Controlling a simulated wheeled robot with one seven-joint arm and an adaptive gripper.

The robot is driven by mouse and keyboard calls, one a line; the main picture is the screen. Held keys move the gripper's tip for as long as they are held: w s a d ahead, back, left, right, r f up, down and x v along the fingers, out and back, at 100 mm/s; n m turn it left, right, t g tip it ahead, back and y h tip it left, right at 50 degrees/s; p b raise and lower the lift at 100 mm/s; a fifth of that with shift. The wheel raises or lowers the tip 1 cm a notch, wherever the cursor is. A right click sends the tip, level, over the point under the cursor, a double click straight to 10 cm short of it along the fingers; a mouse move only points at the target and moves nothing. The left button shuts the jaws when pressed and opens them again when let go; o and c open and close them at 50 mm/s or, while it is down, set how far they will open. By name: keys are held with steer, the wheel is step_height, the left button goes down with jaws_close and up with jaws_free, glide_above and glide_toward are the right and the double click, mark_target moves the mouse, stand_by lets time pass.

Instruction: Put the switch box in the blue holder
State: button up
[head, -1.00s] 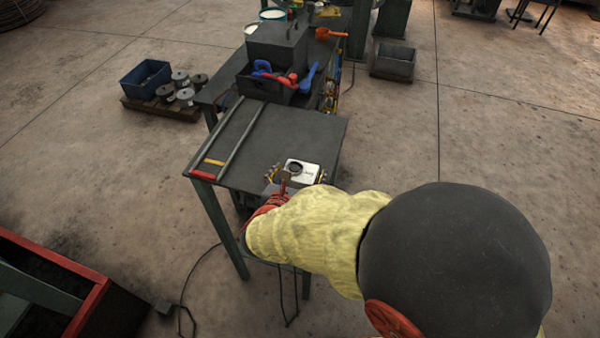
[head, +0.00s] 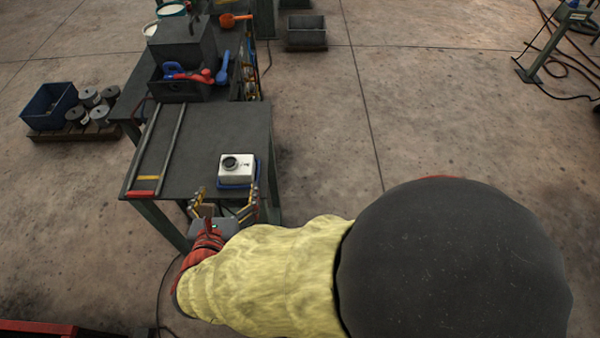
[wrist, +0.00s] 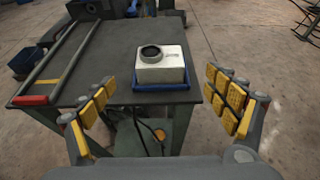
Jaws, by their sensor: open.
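The switch box (head: 235,168) is white with a round dark knob on top. It sits in the blue holder (head: 238,186) near the front right edge of the dark table. In the wrist view the switch box (wrist: 160,69) looks upright, with the blue rim of the holder (wrist: 160,86) showing along its front and sides. My gripper (head: 222,200) is open and empty, just off the front edge of the table. Its yellow-padded fingers (wrist: 163,100) stand wide apart in the wrist view, short of the box and not touching it.
Two rails (head: 160,150) with red and yellow ends lie on the table's left side. A dark bin (head: 181,84) with red and blue tools stands at the back. A blue crate (head: 48,105) and several spools are on a pallet at left. Cables hang below the table.

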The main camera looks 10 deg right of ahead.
steer(key=d+r+m+g+h, duration=0.2)
steer(key=d+m+g, duration=0.2)
steer(key=d+m, duration=0.65)
steer(key=d+r+m+g+h, duration=0.3)
steer(key=d+m, duration=0.3)
steer(key=d, duration=0.9)
steer(key=s+d+r+m+y, duration=0.6)
steer(key=s+m, duration=0.4)
steer(key=m, duration=0.8)
steer(key=shift+d+r+g, duration=0.3)
steer(key=shift+r+g, duration=0.1)
steer(key=shift+r, duration=0.2)
